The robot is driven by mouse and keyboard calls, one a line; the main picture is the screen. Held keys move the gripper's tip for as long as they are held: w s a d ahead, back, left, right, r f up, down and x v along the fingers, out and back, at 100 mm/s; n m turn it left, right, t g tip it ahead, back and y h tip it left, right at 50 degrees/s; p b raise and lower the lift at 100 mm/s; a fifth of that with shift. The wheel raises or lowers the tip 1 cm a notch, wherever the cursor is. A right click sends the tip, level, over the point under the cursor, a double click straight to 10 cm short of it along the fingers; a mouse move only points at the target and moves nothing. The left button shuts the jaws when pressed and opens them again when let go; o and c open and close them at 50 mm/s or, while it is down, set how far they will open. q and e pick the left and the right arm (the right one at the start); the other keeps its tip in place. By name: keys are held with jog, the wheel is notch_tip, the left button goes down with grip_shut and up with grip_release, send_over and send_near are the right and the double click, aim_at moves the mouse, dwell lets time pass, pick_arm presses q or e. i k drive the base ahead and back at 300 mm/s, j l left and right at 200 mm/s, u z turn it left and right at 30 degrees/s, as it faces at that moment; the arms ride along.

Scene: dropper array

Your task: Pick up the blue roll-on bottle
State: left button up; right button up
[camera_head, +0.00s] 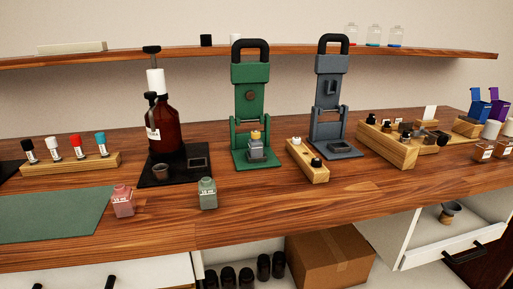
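A wooden rack (75,165) stands at the left of the counter and holds a row of small white-bodied bottles. The rightmost one has a blue-teal cap (100,138) and stands upright; it is the closest match to the blue roll-on bottle. To its left are bottles with a red cap (76,141), a white cap (51,144) and a black cap (27,146). Neither of my grippers is in view.
A tall brown pump bottle (165,127) stands right of the rack on a black mat. A green mat (55,216) lies in front. A pink bottle (123,201) and a grey-green bottle (208,194) stand near the front edge. Green (249,101) and grey (329,99) presses stand further right.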

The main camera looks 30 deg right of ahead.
aim_at(255, 146)
jog(key=i+j+z, duration=0.7)
jog(key=j, duration=0.25)
jog(key=i, duration=0.05)
